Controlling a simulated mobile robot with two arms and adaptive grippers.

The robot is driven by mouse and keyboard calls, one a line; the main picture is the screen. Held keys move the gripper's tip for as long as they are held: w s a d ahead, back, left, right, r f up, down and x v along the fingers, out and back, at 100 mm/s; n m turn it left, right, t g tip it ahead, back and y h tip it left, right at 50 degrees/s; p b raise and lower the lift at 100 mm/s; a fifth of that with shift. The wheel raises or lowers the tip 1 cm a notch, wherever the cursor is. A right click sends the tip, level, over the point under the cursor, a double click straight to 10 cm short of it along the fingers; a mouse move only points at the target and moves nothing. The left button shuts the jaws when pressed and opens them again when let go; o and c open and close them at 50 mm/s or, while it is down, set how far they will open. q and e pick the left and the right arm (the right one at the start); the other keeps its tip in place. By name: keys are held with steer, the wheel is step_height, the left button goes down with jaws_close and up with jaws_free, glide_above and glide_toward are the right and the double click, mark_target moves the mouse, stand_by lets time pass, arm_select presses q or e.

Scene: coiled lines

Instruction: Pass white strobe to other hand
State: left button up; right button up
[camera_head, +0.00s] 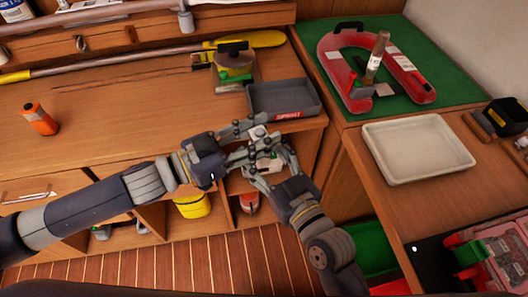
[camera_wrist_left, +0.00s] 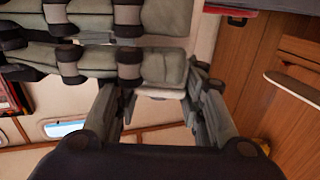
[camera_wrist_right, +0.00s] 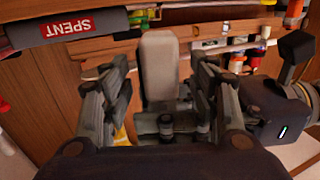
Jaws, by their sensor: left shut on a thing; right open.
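The white strobe (camera_head: 268,163) is a small pale block between my two grippers, in front of the desk edge. My left gripper (camera_head: 257,143) is shut on it; the fingers hide part of it. In the right wrist view the strobe (camera_wrist_right: 158,65) stands upright as a pale, rounded slab between the fingers of my right gripper (camera_wrist_right: 160,95). Those fingers are open on both sides of it, with gaps showing. In the left wrist view only a pale sliver of the strobe (camera_wrist_left: 160,94) shows, with my right gripper's fingers across the upper left.
A dark grey tray labelled SPENT (camera_head: 258,99) sits at the desk's edge just behind the grippers. A white tray (camera_head: 376,174) lies on the right counter. An orange cylinder (camera_head: 40,119) stands at left. A red horseshoe-shaped item (camera_head: 336,76) lies on a green mat (camera_head: 412,107).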

steer(key=c, duration=1.2)
arm_select(q)
steer(key=o, duration=1.2)
